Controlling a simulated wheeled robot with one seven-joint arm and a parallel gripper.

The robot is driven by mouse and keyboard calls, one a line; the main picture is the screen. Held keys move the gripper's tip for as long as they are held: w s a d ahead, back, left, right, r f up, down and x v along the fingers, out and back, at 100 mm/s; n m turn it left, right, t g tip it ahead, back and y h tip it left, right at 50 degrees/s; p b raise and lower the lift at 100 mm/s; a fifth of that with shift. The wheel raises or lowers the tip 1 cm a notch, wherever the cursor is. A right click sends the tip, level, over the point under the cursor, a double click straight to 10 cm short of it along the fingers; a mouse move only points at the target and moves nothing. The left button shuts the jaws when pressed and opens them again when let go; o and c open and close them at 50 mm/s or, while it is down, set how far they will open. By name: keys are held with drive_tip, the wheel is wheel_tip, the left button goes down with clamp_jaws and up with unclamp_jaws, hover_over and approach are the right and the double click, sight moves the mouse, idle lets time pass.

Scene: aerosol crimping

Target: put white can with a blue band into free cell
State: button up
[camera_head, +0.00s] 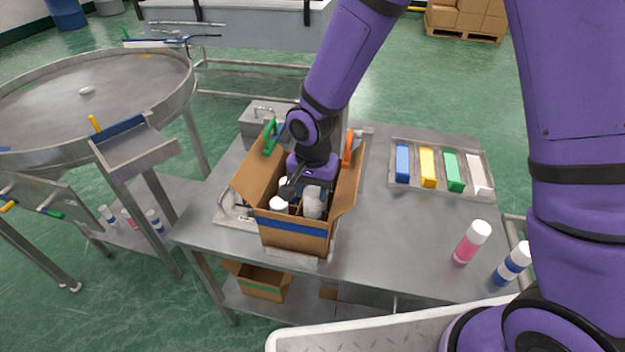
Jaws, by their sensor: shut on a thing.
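My gripper (309,182) points down into an open cardboard box (290,232) with a blue band on the metal table. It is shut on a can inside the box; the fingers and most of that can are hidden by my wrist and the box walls. White can tops (279,204) show in the box's cells, one (312,205) just below my gripper. Which cell is free cannot be told from here. Another white can with a blue band (511,264) stands upright on the table at the right.
A pink and white can (472,243) stands beside it. A tray (440,190) with blue, yellow, green and white blocks lies at the back right. The box flaps stand open around my wrist. A round metal table (95,95) is at the left. The table's middle is clear.

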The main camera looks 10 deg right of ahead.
drive_tip(key=shift+f, duration=1.9)
drive_tip(key=o, duration=1.3)
drive_tip(key=shift+o, duration=0.2)
drive_tip(key=shift+r, duration=0.1)
wheel_tip(320, 180, up, 11)
drive_tip(key=shift+f, duration=0.2)
drive_tip(key=shift+r, duration=0.1)
